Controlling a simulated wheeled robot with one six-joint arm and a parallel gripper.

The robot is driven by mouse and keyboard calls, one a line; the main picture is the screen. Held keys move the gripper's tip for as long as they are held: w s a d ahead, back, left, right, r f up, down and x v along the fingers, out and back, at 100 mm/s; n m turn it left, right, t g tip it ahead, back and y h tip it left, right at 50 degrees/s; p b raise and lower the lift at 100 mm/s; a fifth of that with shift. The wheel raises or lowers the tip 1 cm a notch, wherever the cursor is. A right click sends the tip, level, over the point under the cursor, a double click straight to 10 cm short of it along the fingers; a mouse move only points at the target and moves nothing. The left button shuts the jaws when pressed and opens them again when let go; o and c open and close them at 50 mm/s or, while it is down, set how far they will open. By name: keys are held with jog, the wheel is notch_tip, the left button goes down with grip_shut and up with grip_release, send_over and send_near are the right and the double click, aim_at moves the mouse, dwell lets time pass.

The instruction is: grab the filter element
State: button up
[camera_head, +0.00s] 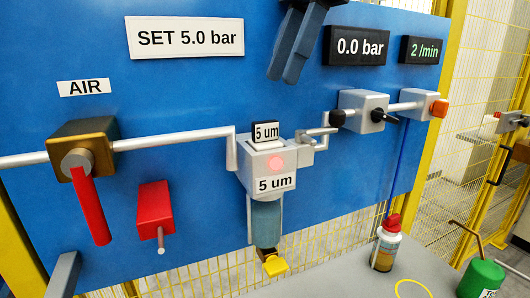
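The filter unit (262,160) is a light grey block with a pink round spot and a "5 um" label, mounted on the blue panel. A small dark-edged block (265,133) marked "5 um" sits at its top. A blue-grey cylindrical bowl (266,222) hangs below, with a yellow piece (275,266) at its bottom. No separate filter element can be made out for certain; one inside the unit is hidden. My gripper (288,76) is at the top centre, above the filter unit and apart from it. Its dark fingers lie close together, with nothing visible between the tips.
A brass valve (84,150) with a red handle and a red block (154,207) are on the left. A grey regulator (362,110) sits on the pipe at right. A red-capped bottle (386,246), a yellow ring (412,289) and a green can (481,279) are at lower right.

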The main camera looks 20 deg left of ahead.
aim_at(267, 121)
jog(key=shift+p+x, duration=0.95)
jog(key=shift+x, duration=3.4)
jog(key=shift+w+d, duration=0.1)
jog(key=shift+d, duration=0.1)
grip_shut()
